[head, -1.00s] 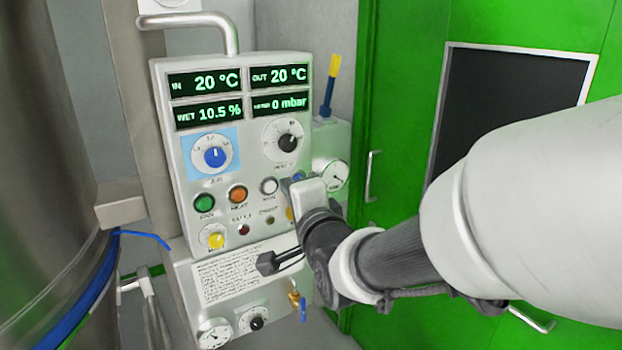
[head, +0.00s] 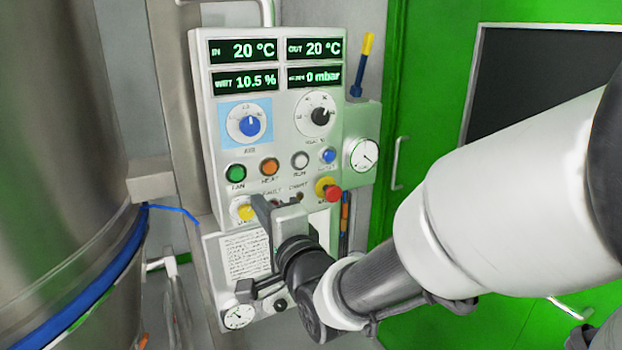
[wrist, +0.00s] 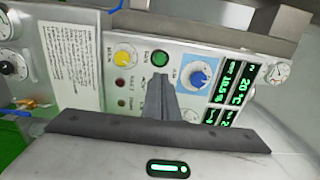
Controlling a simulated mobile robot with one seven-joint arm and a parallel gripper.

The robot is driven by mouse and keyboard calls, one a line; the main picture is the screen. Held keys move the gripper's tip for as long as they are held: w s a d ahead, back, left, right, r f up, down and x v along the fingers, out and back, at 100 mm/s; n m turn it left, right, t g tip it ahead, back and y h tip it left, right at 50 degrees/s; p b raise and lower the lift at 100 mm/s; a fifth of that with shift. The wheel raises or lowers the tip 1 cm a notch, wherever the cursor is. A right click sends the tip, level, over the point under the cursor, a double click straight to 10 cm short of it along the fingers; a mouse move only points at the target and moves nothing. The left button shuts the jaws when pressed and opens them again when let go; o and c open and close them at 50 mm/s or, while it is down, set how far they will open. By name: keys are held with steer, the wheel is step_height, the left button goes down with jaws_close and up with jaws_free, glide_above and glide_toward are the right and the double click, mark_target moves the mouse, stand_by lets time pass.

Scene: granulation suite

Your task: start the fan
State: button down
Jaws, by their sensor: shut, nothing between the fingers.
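The control panel (head: 282,130) faces me. Its green FAN button (head: 236,173) sits at the left of the button row, below the blue AIR dial (head: 246,124). The green button also shows in the wrist view (wrist: 160,59), just beyond the fingertips. My gripper (head: 262,203) is shut and empty, in front of the panel's lower part, below and right of the green button in the head view. In the wrist view my closed fingers (wrist: 158,78) point toward the green button. I cannot tell whether they touch the panel. The displays read 20 °C, 20 °C, 10.5 % and 0 mbar.
An orange HEAT button (head: 269,167), a white RUN button (head: 300,160) and a blue button (head: 328,155) share the row. A yellow knob (head: 243,209) and a red emergency button (head: 333,194) sit lower. A steel vessel (head: 60,150) stands left; a green door (head: 425,110) is right.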

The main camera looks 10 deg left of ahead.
mark_target(237, 172)
steer(key=x, duration=1.2)
steer(key=shift+w+a, duration=0.1)
steer(key=shift+a, duration=0.05)
steer(key=shift+w+a+f+b, duration=0.2)
steer(key=shift+w+a+b, duration=0.1)
steer(key=shift+w+b, duration=0.3)
steer(key=shift+r+b, duration=0.3)
steer(key=shift+r, duration=0.25)
steer(key=shift+s+f, duration=0.1)
